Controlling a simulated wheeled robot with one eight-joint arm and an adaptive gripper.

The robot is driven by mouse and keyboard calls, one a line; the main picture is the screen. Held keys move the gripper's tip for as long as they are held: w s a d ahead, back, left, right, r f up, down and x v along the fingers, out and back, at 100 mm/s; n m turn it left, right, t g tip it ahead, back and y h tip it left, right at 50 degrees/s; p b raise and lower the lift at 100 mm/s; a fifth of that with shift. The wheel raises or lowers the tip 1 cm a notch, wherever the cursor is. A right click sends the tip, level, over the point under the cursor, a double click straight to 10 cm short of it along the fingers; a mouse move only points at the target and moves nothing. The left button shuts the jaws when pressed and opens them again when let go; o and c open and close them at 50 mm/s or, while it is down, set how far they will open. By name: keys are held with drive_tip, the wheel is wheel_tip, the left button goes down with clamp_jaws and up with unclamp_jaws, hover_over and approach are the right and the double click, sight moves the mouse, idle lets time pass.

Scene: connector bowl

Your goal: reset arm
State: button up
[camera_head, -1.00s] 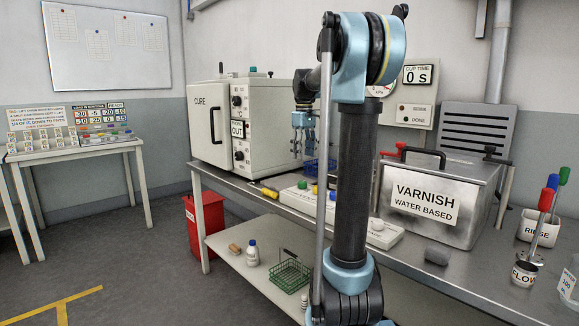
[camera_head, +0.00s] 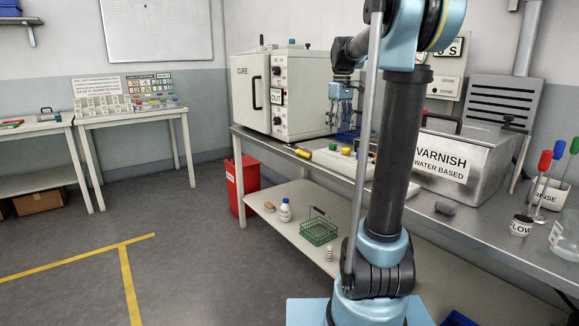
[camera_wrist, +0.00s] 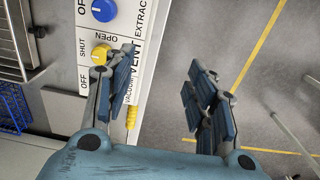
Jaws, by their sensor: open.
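My arm stands upright in the middle right of the head view, folded at the elbow. My gripper (camera_head: 343,108) hangs in front of the cure oven (camera_head: 287,92), above the bench. In the wrist view my gripper (camera_wrist: 165,95) has its two blue-padded fingers well apart, with nothing between them. The left finger overlaps a white panel (camera_wrist: 122,60) with a blue knob (camera_wrist: 103,10), a yellow knob (camera_wrist: 101,53) and vent labels. Whether the finger touches the panel cannot be told.
The steel bench (camera_head: 470,215) carries a varnish tank (camera_head: 450,160), a grey block (camera_head: 446,208) and a flow cup (camera_head: 521,226). A green basket (camera_head: 319,230) and a bottle (camera_head: 285,210) sit on the lower shelf. A red bin (camera_head: 242,182) stands left. Open floor lies left.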

drive_tip(key=s+f+m+t, duration=0.1)
drive_tip(key=s+f+m, duration=0.2)
drive_tip(key=s+f, duration=1)
drive_tip(key=s+f+m+t, duration=0.1)
drive_tip(key=s+f+m, duration=0.3)
drive_tip(key=s+f, duration=0.9)
drive_tip(key=s, duration=0.7)
drive_tip(key=shift+s+d+f, duration=0.25)
drive_tip(key=shift+s+d, duration=0.1)
drive_tip(key=shift+w+f, duration=0.2)
drive_tip(key=shift+w, duration=0.25)
drive_tip(key=shift+c, duration=0.6)
